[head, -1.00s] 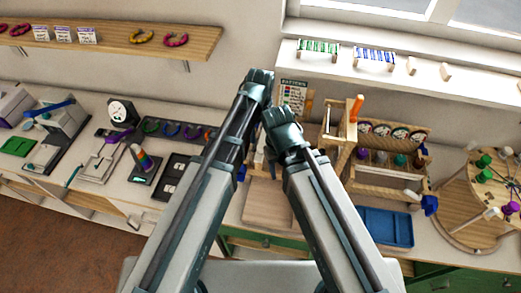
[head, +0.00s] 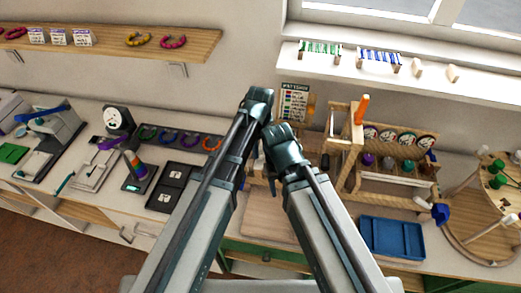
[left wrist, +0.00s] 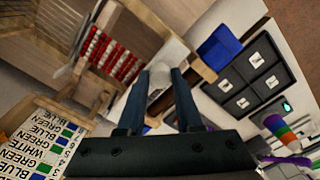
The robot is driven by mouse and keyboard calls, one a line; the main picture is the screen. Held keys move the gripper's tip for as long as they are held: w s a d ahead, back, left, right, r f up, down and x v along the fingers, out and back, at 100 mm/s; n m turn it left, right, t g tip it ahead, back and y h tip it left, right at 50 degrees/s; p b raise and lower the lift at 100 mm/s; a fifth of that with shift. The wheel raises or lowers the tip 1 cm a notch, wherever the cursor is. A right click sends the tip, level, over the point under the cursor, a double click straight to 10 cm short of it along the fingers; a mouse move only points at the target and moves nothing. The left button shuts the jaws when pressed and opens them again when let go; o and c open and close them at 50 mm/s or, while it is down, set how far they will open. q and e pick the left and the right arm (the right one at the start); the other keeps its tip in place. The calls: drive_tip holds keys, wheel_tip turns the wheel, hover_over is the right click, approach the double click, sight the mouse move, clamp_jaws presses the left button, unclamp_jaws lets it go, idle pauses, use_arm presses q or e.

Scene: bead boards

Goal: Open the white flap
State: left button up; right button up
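My left gripper (left wrist: 160,74) is open in the left wrist view, its two dark fingers apart. A small white piece (left wrist: 158,84) shows between and beyond the fingers; I cannot tell whether it is the white flap or whether the fingers touch it. In the head view my left arm reaches up to the middle, and its fingertips are hidden. My right gripper (head: 284,146) is beside it on the right; its fingers cannot be made out. No white flap can be clearly identified in the head view, where my arms cover the middle of the counter.
A pattern chart (head: 295,101) stands behind my grippers. A wooden rack (head: 396,184) and a blue tray (head: 393,238) are to the right. A blue block (left wrist: 219,47) is near the left fingers.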

use_arm(q)
clamp_jaws()
idle(1.0)
